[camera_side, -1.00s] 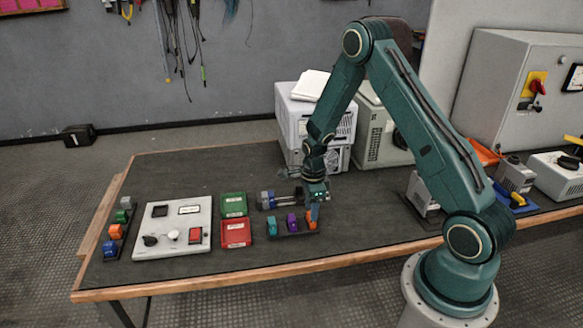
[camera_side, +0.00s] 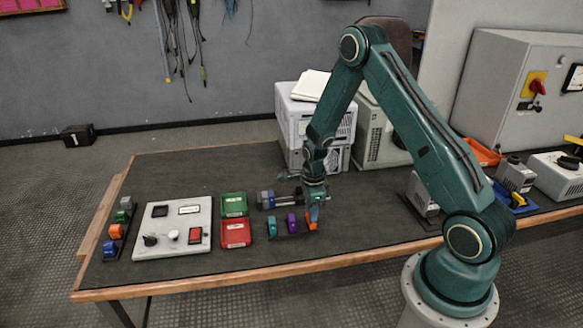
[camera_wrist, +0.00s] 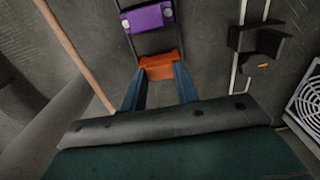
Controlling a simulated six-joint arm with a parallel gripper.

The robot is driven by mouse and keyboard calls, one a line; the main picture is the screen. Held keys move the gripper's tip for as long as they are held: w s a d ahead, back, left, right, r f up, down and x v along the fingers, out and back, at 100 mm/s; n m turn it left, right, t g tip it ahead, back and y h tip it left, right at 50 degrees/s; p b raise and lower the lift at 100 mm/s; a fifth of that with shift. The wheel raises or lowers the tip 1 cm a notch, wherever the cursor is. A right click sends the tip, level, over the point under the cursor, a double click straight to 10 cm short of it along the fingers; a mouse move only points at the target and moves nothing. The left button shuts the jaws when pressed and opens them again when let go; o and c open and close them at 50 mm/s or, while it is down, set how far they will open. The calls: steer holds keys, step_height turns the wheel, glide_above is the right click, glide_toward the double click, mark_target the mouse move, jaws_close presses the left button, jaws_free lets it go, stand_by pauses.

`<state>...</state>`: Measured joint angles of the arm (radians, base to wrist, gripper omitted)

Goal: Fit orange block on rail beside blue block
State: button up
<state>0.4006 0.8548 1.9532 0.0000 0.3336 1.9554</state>
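In the side view the orange block (camera_side: 312,225) is partly hidden by my gripper (camera_side: 313,213). A blue block (camera_side: 109,249) sits at the front end of the left rail (camera_side: 124,237), with another orange block (camera_side: 115,231) behind it.
A teal block (camera_side: 272,228) shares the right rail with the purple block. A white control panel (camera_side: 172,243), a green bin (camera_side: 234,205) and a red bin (camera_side: 236,234) stand between the rails. Grey and green blocks share the left rail.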

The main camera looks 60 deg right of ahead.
steer(key=shift+r, duration=0.15)
stand_by(0.3)
steer(key=shift+r, duration=3.35)
steer(key=shift+w, duration=0.1)
steer(key=w+d, duration=0.3)
steer(key=w, duration=1.1)
steer(key=shift+w+d, duration=0.3)
steer(key=shift+f, duration=2.6)
steer(key=shift+f, duration=0.9)
